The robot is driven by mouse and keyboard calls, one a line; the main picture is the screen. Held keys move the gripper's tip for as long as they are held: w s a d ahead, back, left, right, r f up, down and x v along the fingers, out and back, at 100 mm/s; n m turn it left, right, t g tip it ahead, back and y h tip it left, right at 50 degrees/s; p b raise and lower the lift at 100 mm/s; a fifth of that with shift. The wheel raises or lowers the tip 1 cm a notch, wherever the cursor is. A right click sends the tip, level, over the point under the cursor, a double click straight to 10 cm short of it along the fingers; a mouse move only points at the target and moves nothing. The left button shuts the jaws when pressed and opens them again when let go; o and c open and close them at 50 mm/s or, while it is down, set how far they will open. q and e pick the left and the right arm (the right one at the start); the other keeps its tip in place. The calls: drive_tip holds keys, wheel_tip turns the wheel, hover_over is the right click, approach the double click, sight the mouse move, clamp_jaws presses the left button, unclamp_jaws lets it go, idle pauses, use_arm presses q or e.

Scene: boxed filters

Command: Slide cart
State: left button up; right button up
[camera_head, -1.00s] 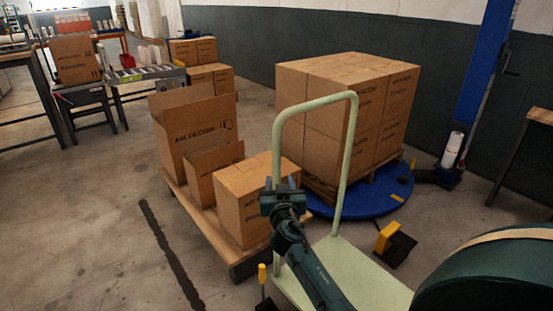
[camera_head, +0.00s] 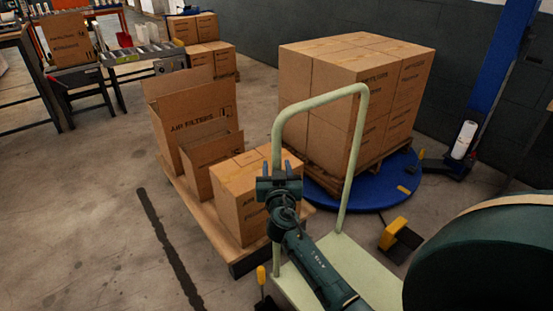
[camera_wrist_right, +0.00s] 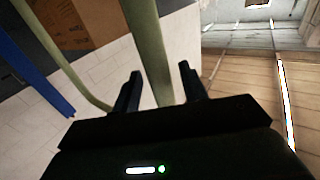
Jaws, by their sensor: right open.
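The cart is pale green, with a flat deck (camera_head: 350,262) and a tall looped handle (camera_head: 353,150), at lower middle right in the head view. My right gripper (camera_head: 279,170) is at the left post of the handle, below its top bend. In the right wrist view the handle's post (camera_wrist_right: 152,50) runs between the two open fingers (camera_wrist_right: 160,76), with gaps visible on both sides. The fingers are not closed on it. My left gripper is not in view.
A wooden platform (camera_head: 213,222) with cardboard boxes (camera_head: 240,195) stands just left of the cart. Stacked boxes (camera_head: 345,100) on a pallet over a blue turntable (camera_head: 385,188) stand behind. A yellow-and-black device (camera_head: 395,233) is right of the cart. Floor at left is clear.

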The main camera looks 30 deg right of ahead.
drive_tip(key=shift+w+d, duration=0.15)
drive_tip(key=shift+w, duration=0.2)
clamp_jaws()
idle(0.4)
